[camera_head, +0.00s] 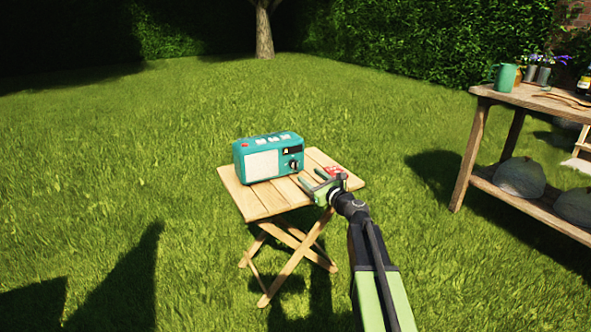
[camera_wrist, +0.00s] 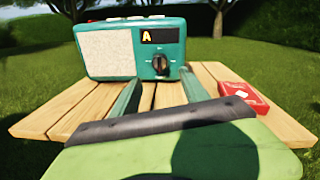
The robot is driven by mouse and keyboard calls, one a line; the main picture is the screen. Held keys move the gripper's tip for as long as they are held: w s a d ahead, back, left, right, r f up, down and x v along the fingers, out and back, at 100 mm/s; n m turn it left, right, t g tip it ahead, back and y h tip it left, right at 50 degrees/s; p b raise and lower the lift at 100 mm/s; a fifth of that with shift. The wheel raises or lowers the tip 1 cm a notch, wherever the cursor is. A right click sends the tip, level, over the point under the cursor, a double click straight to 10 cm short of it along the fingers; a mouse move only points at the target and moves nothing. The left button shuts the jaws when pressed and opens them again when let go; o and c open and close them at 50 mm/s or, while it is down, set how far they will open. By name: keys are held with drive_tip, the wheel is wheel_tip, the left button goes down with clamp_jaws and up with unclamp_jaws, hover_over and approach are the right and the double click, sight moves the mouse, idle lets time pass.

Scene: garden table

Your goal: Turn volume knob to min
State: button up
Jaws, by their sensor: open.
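A teal radio (camera_head: 268,157) with a pale speaker grille stands on a small folding wooden table (camera_head: 240,196). Its black round volume knob (camera_wrist: 160,63) is on the right part of the front, below a dark display with an orange letter. The knob also shows small in the head view (camera_head: 294,165). My gripper (camera_head: 316,183) is over the table's front right part, in front of the radio. Its two fingers (camera_wrist: 160,88) are open and empty, pointing toward the knob and apart from it. The knob's exact pointer angle is hard to read.
A red box (camera_wrist: 243,97) lies on the table right of my gripper. A larger wooden table (camera_head: 500,93) with a green mug (camera_head: 505,77) and pots stands at the right, with grey rounded objects on its lower shelf. Open grass surrounds the small table.

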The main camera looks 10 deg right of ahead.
sight(296, 166)
drive_tip(key=x, duration=0.8)
drive_tip(key=shift+w+a, duration=0.15)
drive_tip(key=shift+w, duration=0.25)
